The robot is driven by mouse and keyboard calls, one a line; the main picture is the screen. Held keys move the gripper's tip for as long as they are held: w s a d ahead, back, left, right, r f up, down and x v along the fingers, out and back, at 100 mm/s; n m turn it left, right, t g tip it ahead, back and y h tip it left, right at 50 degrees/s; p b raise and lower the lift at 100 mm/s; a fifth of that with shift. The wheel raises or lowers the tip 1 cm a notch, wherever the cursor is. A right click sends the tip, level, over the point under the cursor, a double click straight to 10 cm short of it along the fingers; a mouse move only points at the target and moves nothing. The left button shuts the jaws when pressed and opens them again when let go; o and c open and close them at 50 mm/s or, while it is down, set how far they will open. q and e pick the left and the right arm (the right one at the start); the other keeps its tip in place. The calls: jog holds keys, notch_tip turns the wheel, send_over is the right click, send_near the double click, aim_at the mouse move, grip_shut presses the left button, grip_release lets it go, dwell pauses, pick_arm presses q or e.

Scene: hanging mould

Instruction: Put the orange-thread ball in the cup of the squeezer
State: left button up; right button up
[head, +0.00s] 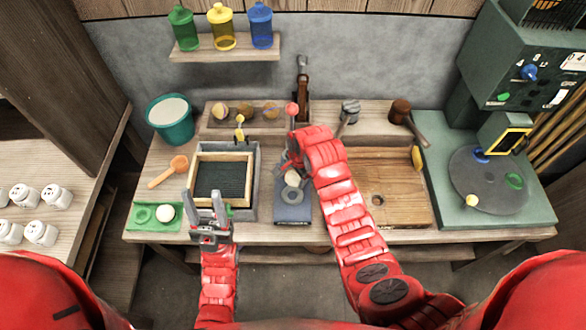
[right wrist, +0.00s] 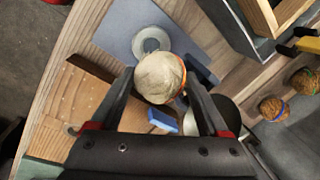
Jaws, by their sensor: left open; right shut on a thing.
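My right gripper (head: 291,168) is shut on a pale, cream-brown ball, seen in the right wrist view (right wrist: 159,76) between its two fingers. A thin orange line shows at the ball's right edge. In the head view the ball (head: 292,179) is partly hidden by the gripper. The ball appears over or beside a blue-grey plate (head: 292,213) with a pale round ring (right wrist: 152,42), which seems to be part of the squeezer. I cannot tell whether ball and ring touch. The squeezer's cup is not clearly visible. My left gripper (head: 205,208) is open and empty near the wooden frame.
A wooden frame (head: 190,172) sits left of the plate. Several brown balls (head: 220,109) lie in a back tray.

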jog(key=shift+a, duration=0.3)
jog(key=shift+a+f, duration=0.15)
jog(key=shift+f, duration=0.35)
notch_tip(320, 180, down, 6)
jog(key=b, duration=0.3)
jog(key=shift+r+b, duration=0.1)
jog(key=shift+b, duration=0.2)
jog(key=shift+f+b, duration=0.35)
jog(key=shift+f, duration=0.5)
jog(key=shift+f, duration=0.15)
jog(key=o, duration=1.3)
jog(key=shift+s, duration=0.1)
jog(key=shift+o, duration=0.2)
